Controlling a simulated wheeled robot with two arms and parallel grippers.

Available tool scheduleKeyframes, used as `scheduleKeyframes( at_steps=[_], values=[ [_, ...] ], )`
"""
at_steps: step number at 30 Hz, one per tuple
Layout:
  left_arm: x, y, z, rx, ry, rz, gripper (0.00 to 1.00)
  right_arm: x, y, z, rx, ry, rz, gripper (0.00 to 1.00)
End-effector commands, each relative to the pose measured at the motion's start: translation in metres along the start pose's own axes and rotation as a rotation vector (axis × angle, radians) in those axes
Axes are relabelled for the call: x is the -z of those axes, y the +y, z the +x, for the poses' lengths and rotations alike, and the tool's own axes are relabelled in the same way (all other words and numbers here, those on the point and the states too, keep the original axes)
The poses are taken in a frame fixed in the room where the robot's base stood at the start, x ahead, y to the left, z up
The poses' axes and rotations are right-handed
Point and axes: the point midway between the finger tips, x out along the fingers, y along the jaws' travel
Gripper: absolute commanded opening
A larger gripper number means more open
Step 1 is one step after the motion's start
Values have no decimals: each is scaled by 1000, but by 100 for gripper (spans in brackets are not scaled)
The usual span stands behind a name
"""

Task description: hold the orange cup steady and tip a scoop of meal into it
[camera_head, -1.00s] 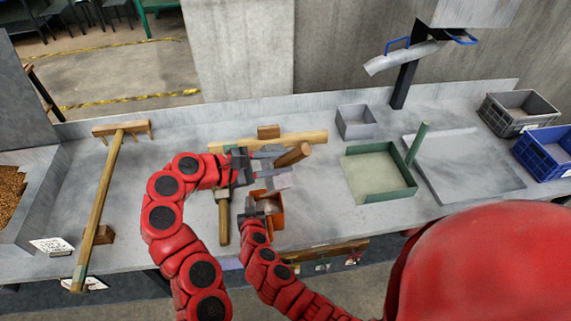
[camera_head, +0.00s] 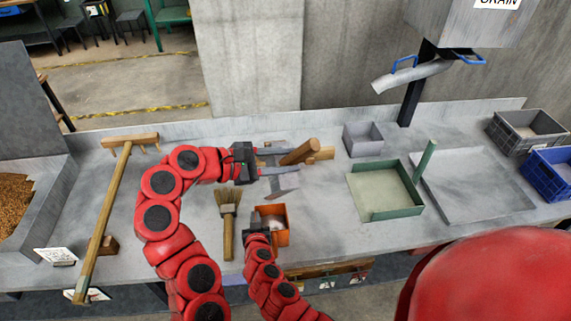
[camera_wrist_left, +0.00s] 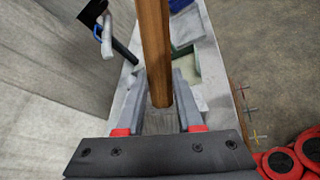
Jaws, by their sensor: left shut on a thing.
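My left gripper (camera_head: 286,162) is shut on the scoop, whose wooden handle (camera_head: 300,152) sticks up and right past the fingers. In the left wrist view the handle (camera_wrist_left: 156,52) rises between the fingers from a grey piece. The scoop's grey metal part (camera_head: 282,189) shows partly below the fingers, above and behind the orange cup; its contents cannot be made out. The orange cup (camera_head: 282,237) stands upright near the front of the counter, with something pale inside. My right gripper (camera_head: 262,223) is at the cup's left side; whether its fingers are closed on the wall is unclear.
A brush (camera_head: 228,222) lies left of the cup, and a long wooden rake (camera_head: 105,212) farther left. A green-rimmed tray (camera_head: 385,213), a small grey bin (camera_head: 363,138) and a flat grey tray (camera_head: 475,190) are to the right. A grain trough (camera_head: 40,215) is at far left.

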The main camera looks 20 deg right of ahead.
Motion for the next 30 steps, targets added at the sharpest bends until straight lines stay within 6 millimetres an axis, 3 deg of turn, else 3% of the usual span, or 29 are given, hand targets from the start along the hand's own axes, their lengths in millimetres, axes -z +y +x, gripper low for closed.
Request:
scheduleKeyframes(
  at_steps=[1, 3, 7, 20, 30],
  values=[
    [0, 0, 0, -1, -1, 1, 0, 1, 0, 0, 0, 1, 0, 0],
    [0, 0, 0, -1, -1, 1, 0, 1, 0, 0, 0, 1, 0, 16],
    [0, 0, 0, -1, -1, 1, 0, 0, 0, 0, 0, 1, 0, 39],
    [0, 0, 0, -1, -1, 1, 0, 0, -1, -9, 2, 1, 1, 39],
    [0, 0, 0, -1, -1, 1, 0, -2, -1, -72, 4, -1, -2, 39]
  ],
)
